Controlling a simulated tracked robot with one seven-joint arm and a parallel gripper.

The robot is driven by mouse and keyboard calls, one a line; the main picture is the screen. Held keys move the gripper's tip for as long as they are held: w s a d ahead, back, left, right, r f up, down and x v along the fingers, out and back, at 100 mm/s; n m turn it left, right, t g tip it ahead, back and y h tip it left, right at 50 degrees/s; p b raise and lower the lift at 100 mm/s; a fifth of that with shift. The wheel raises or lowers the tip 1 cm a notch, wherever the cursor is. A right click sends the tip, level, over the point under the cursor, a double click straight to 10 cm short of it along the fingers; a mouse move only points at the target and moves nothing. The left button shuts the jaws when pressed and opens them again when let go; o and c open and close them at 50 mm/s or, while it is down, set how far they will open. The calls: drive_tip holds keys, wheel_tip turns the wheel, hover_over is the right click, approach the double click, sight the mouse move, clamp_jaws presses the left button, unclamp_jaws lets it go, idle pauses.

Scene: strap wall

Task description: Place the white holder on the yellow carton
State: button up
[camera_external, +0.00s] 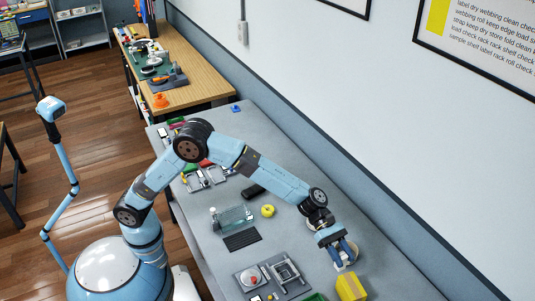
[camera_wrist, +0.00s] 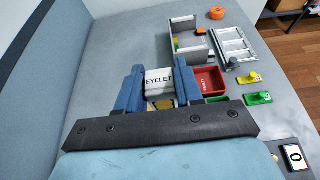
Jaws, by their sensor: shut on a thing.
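The white holder (camera_wrist: 159,78), lettered EYELET, is between the two blue fingers of my gripper (camera_wrist: 159,88) in the wrist view. My gripper is shut on it. In the external view my gripper (camera_external: 345,255) points down at the lower right of the table, with a bit of white between its fingers. The yellow carton (camera_external: 352,288) sits just below it in the picture, close to the fingertips. I cannot tell the height gap between them. In the wrist view a small yellow patch shows below the holder, mostly hidden by my gripper.
A red bin (camera_wrist: 208,82), a grey open-topped box (camera_wrist: 190,46) and a metal rack (camera_wrist: 232,44) stand close by. Green and yellow tags lie to the right. A yellow ring (camera_external: 267,211) lies mid-table. The wall runs along the table's far side; the table between ring and wall is mostly clear.

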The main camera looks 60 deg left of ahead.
drive_tip(key=w+d+f, duration=0.1)
drive_tip(key=f, duration=0.1)
drive_tip(key=w+d+f, duration=0.1)
drive_tip(key=w+f, duration=0.1)
drive_tip(key=w+d+f, duration=0.1)
drive_tip(key=d+f, duration=0.1)
drive_tip(key=shift+w+f, duration=0.15)
drive_tip(key=shift+w, duration=0.05)
wheel_tip(320, 180, down, 3)
drive_tip(key=shift+w+d+f, duration=0.1)
drive_tip(key=shift+f, duration=0.05)
drive_tip(key=o, duration=1.1)
